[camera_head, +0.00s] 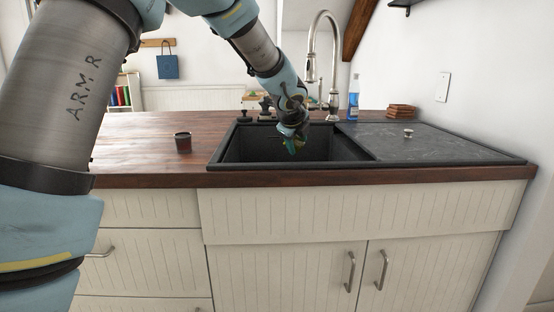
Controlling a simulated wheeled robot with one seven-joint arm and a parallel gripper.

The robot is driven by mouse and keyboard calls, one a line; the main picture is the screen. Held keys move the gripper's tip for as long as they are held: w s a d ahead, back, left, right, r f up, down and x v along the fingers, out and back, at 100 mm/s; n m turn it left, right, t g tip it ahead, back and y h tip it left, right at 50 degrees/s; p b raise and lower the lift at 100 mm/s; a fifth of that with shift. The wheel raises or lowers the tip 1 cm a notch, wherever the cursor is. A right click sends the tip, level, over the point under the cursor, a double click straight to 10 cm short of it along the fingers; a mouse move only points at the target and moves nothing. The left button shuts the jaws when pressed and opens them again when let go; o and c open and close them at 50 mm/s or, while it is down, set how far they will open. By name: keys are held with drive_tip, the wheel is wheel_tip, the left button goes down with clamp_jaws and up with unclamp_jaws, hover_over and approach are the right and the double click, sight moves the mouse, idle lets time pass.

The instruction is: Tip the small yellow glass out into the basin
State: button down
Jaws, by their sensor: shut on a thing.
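My gripper (292,145) is over the black basin (349,146), low near its opening. It is shut on a small yellow glass (299,144), of which only a little shows by the fingers. The glass is too small and too covered to tell how far it is tilted or whether anything is in it. The basin's floor is mostly hidden behind its front rim.
A dark cup (183,143) stands on the wooden counter (140,155) left of the basin. The tall faucet (334,70) rises behind the basin. A blue bottle (353,98) and brown stacked blocks (401,111) stand at the back right. The drainboard (440,145) is mostly clear.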

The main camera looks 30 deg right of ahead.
drive_tip(key=b, duration=0.1)
drive_tip(key=f+m+t+y+b, duration=0.1)
drive_tip(key=b, duration=0.3)
drive_tip(key=shift+s+d+f+t, duration=0.3)
drive_tip(key=shift+d+f, duration=0.05)
drive_tip(key=shift+f, duration=0.05)
drive_tip(key=shift+s+d+r+m+t+y+p, duration=0.15)
drive_tip(key=shift+s+d+r+m+t+y, duration=0.25)
drive_tip(key=shift+s+d+m+t+y, duration=0.3)
drive_tip(key=shift+s+d+r+m+t+y+p, duration=0.1)
drive_tip(key=shift+s+d+r+m+t+y, duration=0.5)
drive_tip(key=shift+t, duration=0.3)
drive_tip(key=shift+s+d+r+m+t+y+p, duration=0.2)
drive_tip(key=shift+s+d+m+t+y, duration=0.25)
drive_tip(key=shift+d+m+t, duration=0.3)
drive_tip(key=shift+s+r, duration=0.1)
